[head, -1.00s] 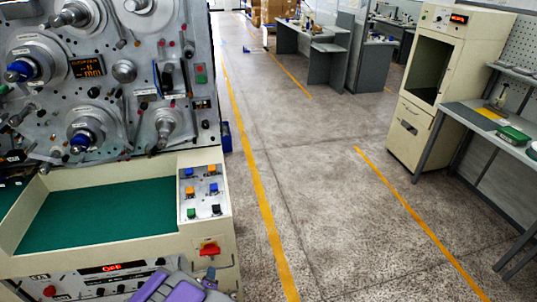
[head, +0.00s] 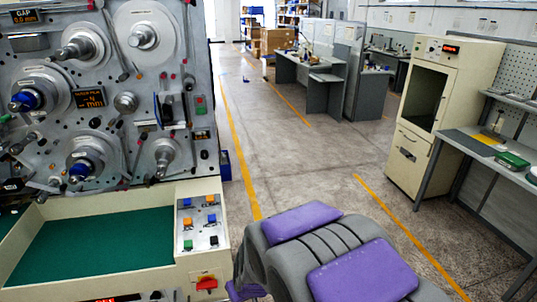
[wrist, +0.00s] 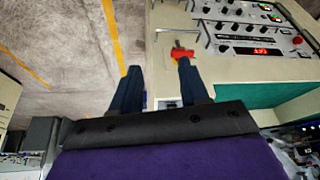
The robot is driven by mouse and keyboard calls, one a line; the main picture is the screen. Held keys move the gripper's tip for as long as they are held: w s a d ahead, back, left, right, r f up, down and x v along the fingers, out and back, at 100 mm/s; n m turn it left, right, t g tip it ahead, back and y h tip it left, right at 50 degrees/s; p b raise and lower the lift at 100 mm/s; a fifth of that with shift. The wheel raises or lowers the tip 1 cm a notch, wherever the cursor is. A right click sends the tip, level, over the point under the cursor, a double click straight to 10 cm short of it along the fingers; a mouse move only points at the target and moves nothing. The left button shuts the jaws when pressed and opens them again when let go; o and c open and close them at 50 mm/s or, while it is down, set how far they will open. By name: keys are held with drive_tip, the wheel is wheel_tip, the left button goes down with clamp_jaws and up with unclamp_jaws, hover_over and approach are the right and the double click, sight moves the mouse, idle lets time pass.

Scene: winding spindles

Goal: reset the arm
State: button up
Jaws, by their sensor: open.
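My arm (head: 305,250), grey with purple pads, shows at the bottom middle of the head view, in front of the machine's right corner. My gripper (wrist: 158,68) shows in the wrist view with its two dark fingers apart and nothing between them. The fingers point toward the upper part of the picture. A red switch (wrist: 181,53) on a yellow base appears just past the right finger; whether they touch I cannot tell. The gripper itself cannot be made out in the head view.
The winding machine (head: 110,75) with several spindles stands at the left, with a green-bottomed tray (head: 95,245) and a button panel (head: 199,222). A cream cabinet (head: 440,110) and grey workbench (head: 480,148) stand at the right. Open floor (head: 300,150) lies between, with yellow lines.

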drive_tip(key=s+d+r+m+g, duration=0.2)
drive_tip(key=s+d+r, duration=0.2)
drive_tip(key=s+d, duration=0.3)
drive_tip(key=s+d+r+m+g+h, duration=0.1)
drive_tip(key=s+d+r, duration=0.3)
drive_tip(key=s, duration=0.7)
drive_tip(key=s+d+r+m+g+h, duration=0.1)
drive_tip(key=s+d+r, duration=0.3)
drive_tip(key=s+d, duration=0.5)
drive_tip(key=shift+s+d+r+m+g, duration=0.15)
drive_tip(key=shift+d+r+m+g, duration=0.2)
drive_tip(key=shift+m+g, duration=0.55)
